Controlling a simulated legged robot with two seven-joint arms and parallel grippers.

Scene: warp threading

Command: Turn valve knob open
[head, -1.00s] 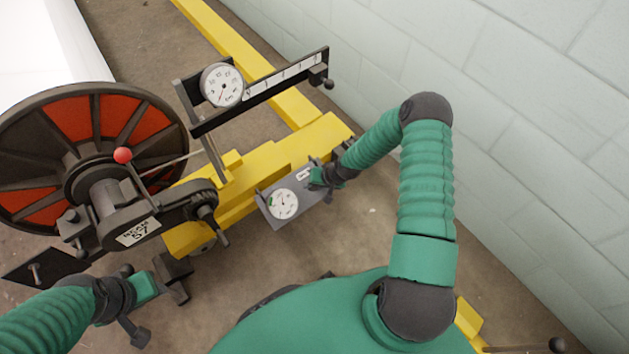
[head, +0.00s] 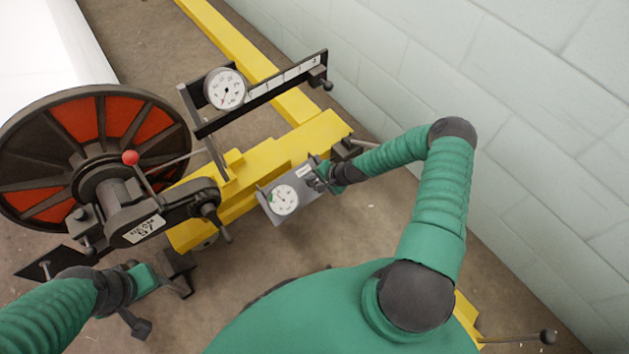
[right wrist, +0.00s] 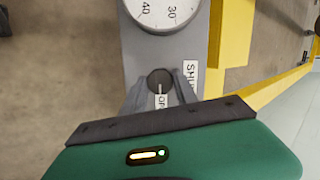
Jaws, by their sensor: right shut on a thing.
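The valve knob (right wrist: 160,82) is a small dark round knob on a grey panel (right wrist: 135,60), seen in the right wrist view. My right gripper (right wrist: 160,90) is shut on it, a finger on each side. A white label reading "OP..." lies below the knob, partly hidden, and one reading "SHU..." stands to its right. In the head view my right gripper (head: 318,180) is at the panel's right part, hiding the knob. A white gauge (head: 284,200) is on the panel's left part. My left gripper (head: 150,278) is at the lower left, away from the panel; its jaws are unclear.
A yellow beam (head: 270,160) carries the panel. A large black and red wheel (head: 60,150), a red-ball lever (head: 131,158) and another gauge (head: 225,88) on a black bar stand to the left and behind. A pale block wall (head: 480,80) is close on the right.

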